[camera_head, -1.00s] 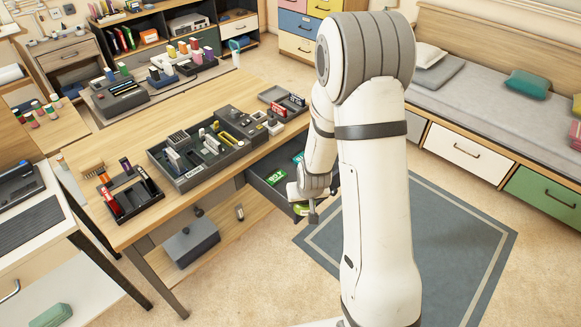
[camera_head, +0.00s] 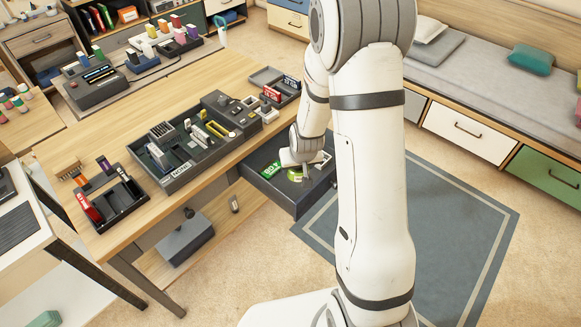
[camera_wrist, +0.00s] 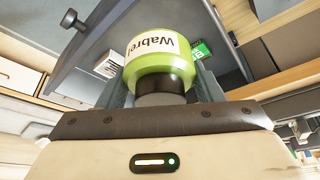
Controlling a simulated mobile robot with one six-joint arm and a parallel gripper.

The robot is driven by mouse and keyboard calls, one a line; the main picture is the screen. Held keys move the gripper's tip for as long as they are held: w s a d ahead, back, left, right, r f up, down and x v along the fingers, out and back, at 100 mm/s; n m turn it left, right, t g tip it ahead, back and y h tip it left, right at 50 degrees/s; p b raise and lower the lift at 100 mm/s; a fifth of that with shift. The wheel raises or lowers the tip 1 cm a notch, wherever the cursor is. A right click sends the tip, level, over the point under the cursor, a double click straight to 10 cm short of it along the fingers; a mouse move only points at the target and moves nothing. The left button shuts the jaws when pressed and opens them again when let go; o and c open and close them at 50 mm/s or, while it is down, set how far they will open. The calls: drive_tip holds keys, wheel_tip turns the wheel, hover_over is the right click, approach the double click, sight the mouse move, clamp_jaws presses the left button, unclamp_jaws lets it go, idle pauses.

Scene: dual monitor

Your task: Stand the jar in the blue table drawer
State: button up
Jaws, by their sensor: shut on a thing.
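The jar is a short, lime-green jar with a white label and a dark neck (camera_wrist: 165,62). In the wrist view it sits between the two fingers of my gripper (camera_head: 304,168), which is shut on it. In the head view a small green part of the jar (camera_head: 295,175) shows below the gripper, within the outline of the open drawer. The dark blue-grey table drawer (camera_head: 285,190) is pulled out under the wooden table; its wall (camera_wrist: 95,50) also shows in the wrist view. Whether the jar's base touches the drawer floor cannot be told.
A green packet (camera_head: 271,170) lies in the drawer, left of the jar; it also shows in the wrist view (camera_wrist: 200,50). A dark organiser tray (camera_head: 180,160) with several items stands on the tabletop. The drawer's front left floor looks clear. My arm hides its right side.

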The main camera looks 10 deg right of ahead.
sight(293, 184)
drive_tip(key=shift+b+x, duration=7)
drive_tip(key=shift+b, duration=1.05)
drive_tip(key=o, duration=1)
drive_tip(key=shift+w+a, duration=0.15)
drive_tip(key=shift+o, duration=0.2)
drive_tip(key=shift+r, duration=0.1)
